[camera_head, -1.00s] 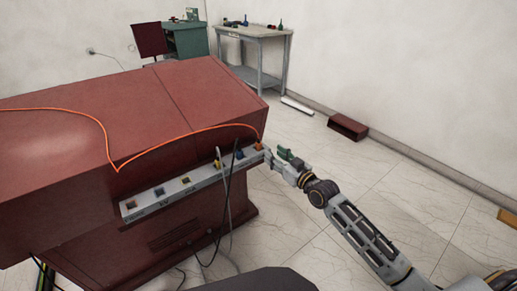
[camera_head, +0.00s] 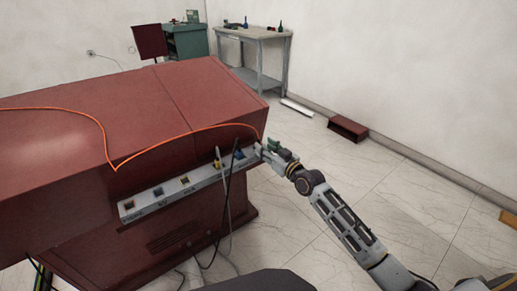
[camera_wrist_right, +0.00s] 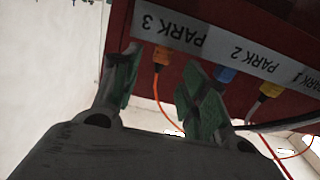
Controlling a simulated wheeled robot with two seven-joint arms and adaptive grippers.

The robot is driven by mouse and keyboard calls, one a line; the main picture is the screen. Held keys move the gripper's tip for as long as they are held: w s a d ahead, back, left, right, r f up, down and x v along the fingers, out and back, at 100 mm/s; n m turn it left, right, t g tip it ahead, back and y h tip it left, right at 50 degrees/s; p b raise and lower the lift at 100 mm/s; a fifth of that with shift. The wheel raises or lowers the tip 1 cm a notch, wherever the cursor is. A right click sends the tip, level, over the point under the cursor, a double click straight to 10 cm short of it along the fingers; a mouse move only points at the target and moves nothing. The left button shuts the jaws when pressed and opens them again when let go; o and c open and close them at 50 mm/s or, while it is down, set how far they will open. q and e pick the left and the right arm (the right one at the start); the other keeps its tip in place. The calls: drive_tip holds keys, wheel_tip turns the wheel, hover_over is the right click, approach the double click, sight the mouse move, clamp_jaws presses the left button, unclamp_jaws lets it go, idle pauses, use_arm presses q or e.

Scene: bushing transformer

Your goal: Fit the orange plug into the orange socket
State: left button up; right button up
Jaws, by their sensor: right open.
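The orange plug (camera_wrist_right: 162,55) sits in the holder marked PARK 3 in the right wrist view, with its orange cable (camera_wrist_right: 162,95) hanging from it. In the head view the plug is hidden behind my right gripper (camera_head: 266,150), at the right end of the grey strip (camera_head: 205,183). My right gripper also shows in the wrist view (camera_wrist_right: 160,62), open, with its green-padded fingers on either side of the plug; I cannot tell whether they touch it. The orange socket (camera_head: 129,206) appears to be the leftmost one on the strip and looks empty. My left gripper is out of view.
A blue plug (camera_wrist_right: 226,74) and a yellow plug (camera_wrist_right: 270,90) are parked beside the orange one. Black and grey cables (camera_head: 229,190) hang across the red cabinet's (camera_head: 200,90) front.

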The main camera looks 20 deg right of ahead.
sight(259, 142)
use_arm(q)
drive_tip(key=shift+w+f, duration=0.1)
use_arm(e)
drive_tip(key=shift+w, duration=0.1)
drive_tip(key=shift+w+a+f, duration=0.1)
drive_tip(key=x, duration=0.1)
drive_tip(key=b+x, duration=0.1)
drive_tip(key=x, duration=0.1)
drive_tip(key=shift+w+f, duration=0.1)
drive_tip(key=shift+f, duration=0.1)
drive_tip(key=shift+w+a+b, duration=0.2)
drive_tip(key=shift+w+b, duration=0.2)
drive_tip(key=shift+w, duration=0.25)
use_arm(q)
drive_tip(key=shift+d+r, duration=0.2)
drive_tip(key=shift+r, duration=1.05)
use_arm(e)
drive_tip(key=shift+w, duration=0.1)
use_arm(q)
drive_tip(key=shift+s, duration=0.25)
use_arm(e)
drive_tip(key=shift+c, duration=0.4)
